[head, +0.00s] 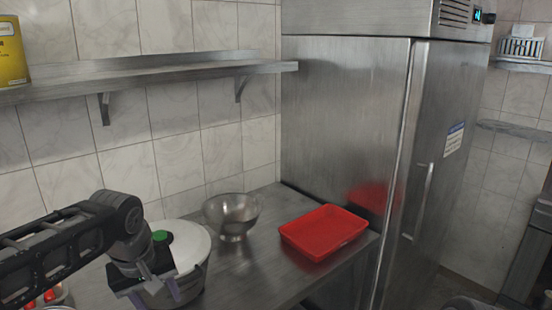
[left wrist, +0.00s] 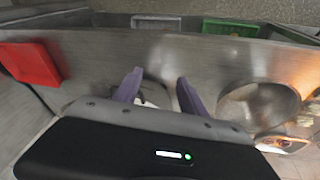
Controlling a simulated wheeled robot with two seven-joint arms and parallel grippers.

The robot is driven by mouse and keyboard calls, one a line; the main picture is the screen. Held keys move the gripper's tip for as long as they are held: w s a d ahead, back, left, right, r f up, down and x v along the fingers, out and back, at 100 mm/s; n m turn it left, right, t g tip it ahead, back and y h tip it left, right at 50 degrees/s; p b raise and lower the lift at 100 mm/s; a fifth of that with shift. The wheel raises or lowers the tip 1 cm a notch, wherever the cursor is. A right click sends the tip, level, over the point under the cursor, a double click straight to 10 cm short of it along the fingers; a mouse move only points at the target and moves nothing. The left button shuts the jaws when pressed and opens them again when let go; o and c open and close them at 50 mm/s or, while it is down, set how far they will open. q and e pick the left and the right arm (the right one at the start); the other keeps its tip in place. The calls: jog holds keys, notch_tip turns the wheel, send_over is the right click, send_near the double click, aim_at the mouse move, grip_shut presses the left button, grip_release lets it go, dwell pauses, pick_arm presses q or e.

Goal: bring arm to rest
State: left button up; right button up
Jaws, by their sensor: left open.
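My left arm comes in from the left in the head view, with the left gripper (head: 160,291) pointing down in front of a large pot with a white top (head: 192,240). In the left wrist view the two purple fingers of the left gripper (left wrist: 160,92) stand apart, with nothing clearly held between them. A pale object shows behind the fingers, partly hidden. I cannot tell whether the gripper touches the pot. No right gripper shows in either view.
A steel bowl (head: 232,215) and a red tray (head: 322,232) stand on the steel counter (head: 262,262), beside a tall steel fridge (head: 340,120). A wall shelf (head: 180,70) runs above. The left wrist view also shows a green container (left wrist: 235,27) and a grey one (left wrist: 156,21).

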pick_arm(q)
jog(key=w+d+f+m+t+h, duration=0.2)
jog(key=w+d+f+m, duration=0.3)
jog(key=d, duration=0.3)
jog(key=s+d+f+h, duration=0.1)
jog(key=d+f, duration=0.2)
jog(key=f, duration=0.6)
jog(key=s+d+f+h, duration=0.1)
jog(key=s+d+f, duration=0.15)
jog(key=f, duration=0.75)
jog(key=s+d+f+n+g, duration=0.1)
jog(key=s+f+g, duration=0.3)
jog(key=s+f, duration=1.7)
jog(key=s+d, duration=0.1)
jog(key=s, duration=0.2)
jog(key=shift+g+b, duration=0.35)
jog(key=shift+g, duration=0.05)
pick_arm(e)
jog(key=shift+s+f, duration=0.2)
jog(key=shift+f, duration=0.05)
pick_arm(q)
jog(key=shift+f, duration=0.1)
jog(key=shift+c, duration=0.2)
